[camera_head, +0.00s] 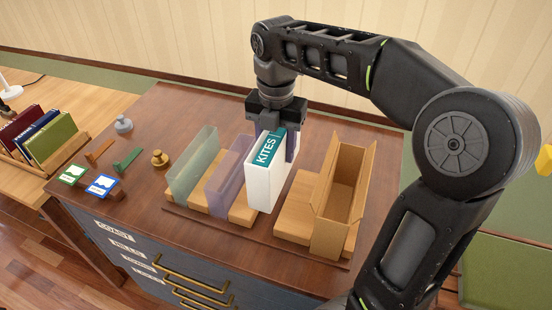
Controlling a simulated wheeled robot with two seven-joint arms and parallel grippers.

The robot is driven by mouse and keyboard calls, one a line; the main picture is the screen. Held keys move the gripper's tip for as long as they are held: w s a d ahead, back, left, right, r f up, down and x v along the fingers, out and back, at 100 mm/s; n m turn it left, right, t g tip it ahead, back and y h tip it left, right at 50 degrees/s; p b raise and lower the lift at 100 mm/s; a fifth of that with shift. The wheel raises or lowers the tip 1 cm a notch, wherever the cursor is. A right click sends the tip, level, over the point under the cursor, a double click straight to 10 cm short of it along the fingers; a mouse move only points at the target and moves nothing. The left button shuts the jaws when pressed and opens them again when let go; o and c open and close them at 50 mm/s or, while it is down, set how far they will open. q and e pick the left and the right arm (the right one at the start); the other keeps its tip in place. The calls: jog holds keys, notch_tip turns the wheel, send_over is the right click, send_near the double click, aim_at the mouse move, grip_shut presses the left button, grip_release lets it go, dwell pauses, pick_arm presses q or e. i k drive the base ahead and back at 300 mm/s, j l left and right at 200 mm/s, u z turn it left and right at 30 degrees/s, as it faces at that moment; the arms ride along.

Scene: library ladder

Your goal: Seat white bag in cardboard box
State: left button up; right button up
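The white bag (259,190) is an upright, narrow white piece with a teal panel (267,150) marked KITES at its top. It stands at the right end of a light wooden base, beside a purple see-through holder (228,180). My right gripper (275,140) points down over its top, with a finger at its right side. The other finger is mostly hidden, so I cannot tell whether the grip is closed on it. The cardboard box (343,195) stands open-topped to the right, on a second wooden base.
A green see-through holder (194,165) stands left of the purple one. A brass weight (160,159), a grey weight (123,125) and small card stands (102,186) sit on the cabinet's left side. Books (45,135) stand on a side table. My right arm crosses above the cabinet's right side.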

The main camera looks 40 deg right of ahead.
aim_at(334, 217)
jog(key=i+j, duration=0.1)
jog(key=j, duration=0.2)
jog(key=i+j, duration=0.1)
jog(key=j, duration=0.25)
jog(key=i+j, duration=0.4)
jog(key=i, duration=0.45)
